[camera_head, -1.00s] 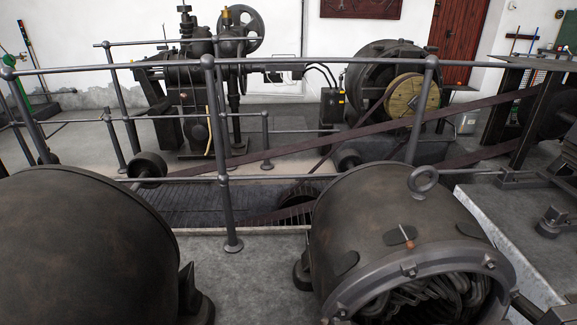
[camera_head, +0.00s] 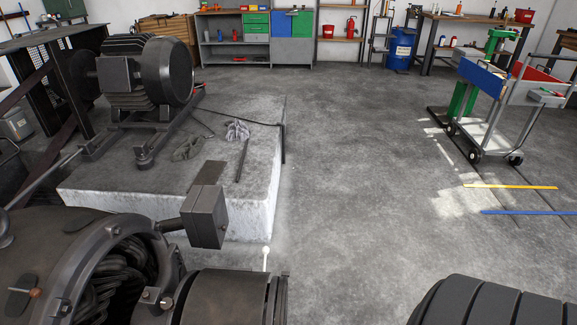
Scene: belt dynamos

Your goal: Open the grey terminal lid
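A grey box (camera_head: 205,215) with a flat front face sits at the end of a short shaft beside the near dynamo (camera_head: 60,240). It looks closed, but I cannot tell whether its face is the terminal lid. A second grey box (camera_head: 116,75) is on the side of the ribbed motor (camera_head: 150,70) on the concrete plinth, and it also looks closed. A small dark oval flap (camera_head: 22,294) with a brownish knob lies flat on the near dynamo's casing. Neither of my grippers is in view.
The concrete plinth (camera_head: 105,195) holds rags (camera_head: 237,130) and a bar. Open grey floor (camera_head: 350,160) lies to its right. A tool trolley (camera_head: 490,115) stands at right. A dark ribbed cylinder (camera_head: 495,302) fills the bottom right. Shelves and benches line the back.

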